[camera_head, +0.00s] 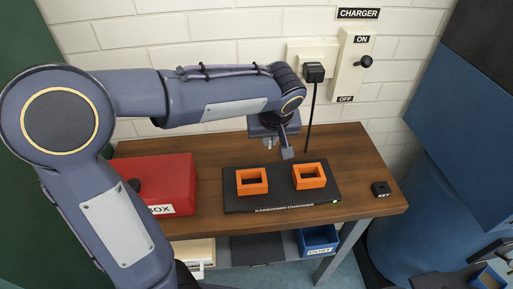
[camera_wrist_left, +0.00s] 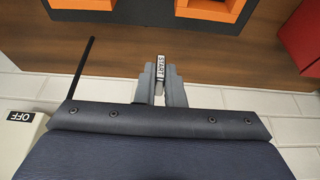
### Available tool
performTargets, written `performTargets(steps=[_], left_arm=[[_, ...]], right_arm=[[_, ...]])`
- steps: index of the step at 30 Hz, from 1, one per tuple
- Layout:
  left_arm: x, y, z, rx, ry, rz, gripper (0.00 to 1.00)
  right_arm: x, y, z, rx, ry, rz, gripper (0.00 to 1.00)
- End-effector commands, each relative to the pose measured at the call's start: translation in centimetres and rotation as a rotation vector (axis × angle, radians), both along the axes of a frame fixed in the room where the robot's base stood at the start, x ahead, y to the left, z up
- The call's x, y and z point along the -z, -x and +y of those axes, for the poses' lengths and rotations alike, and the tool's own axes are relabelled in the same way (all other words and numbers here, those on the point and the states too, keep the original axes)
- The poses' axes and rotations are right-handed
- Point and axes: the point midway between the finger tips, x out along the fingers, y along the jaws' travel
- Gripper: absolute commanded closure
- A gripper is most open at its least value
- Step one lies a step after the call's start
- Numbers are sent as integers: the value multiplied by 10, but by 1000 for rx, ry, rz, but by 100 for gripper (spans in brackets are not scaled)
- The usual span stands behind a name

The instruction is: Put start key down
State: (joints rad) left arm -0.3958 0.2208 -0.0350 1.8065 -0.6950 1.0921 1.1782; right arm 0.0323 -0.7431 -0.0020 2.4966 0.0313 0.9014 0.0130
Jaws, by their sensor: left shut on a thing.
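My left gripper (camera_head: 287,152) is shut on the start key (camera_wrist_left: 160,73), a small piece whose START label shows between the fingertips in the left wrist view. The gripper points down above the back of the wooden table (camera_head: 345,145), behind the black charger. In the head view the key is too small to make out clearly.
The black charger (camera_head: 280,203) holds two orange frames (camera_head: 252,191) (camera_head: 324,176). A red box (camera_head: 165,180) stands at the left. A wall switch (camera_head: 353,65) and a plug with a hanging cable (camera_head: 314,75) are behind the table. A blue bin (camera_head: 318,238) sits on the lower shelf.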

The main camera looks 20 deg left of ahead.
Motion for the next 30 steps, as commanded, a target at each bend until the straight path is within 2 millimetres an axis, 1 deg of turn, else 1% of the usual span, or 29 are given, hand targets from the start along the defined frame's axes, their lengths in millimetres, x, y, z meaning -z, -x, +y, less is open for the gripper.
performTargets(steps=[1, 3, 6, 9, 14, 16, 19, 22, 30], left_arm=[[5, -6, 13, -7, -2, 5, 100], [22, -11, 21, -3, -2, 7, 100], [38, -18, 32, -3, -2, 5, 100], [49, -23, 39, -1, -1, 3, 100], [58, -27, 45, 0, -1, 2, 100], [66, -30, 52, -1, -1, 3, 100], [81, -29, 50, 3, -2, 6, 100], [91, -30, 50, 2, 0, 3, 100], [94, -30, 49, 0, 1, 0, 100]], right_arm=[[-5, 0, 0, 0, 0, 0, 100], [-4, 0, 0, 0, 0, 0, 100], [-6, 0, 0, 0, 0, 0, 100], [-7, 0, 0, 0, 0, 0, 100], [-8, 0, 0, 0, 0, 0, 100], [-9, 0, 0, 0, 0, 0, 100], [-13, 0, 0, 0, 0, 0, 100], [-14, 0, 0, 0, 0, 0, 100], [-14, 0, 0, 0, 0, 0, 100]])
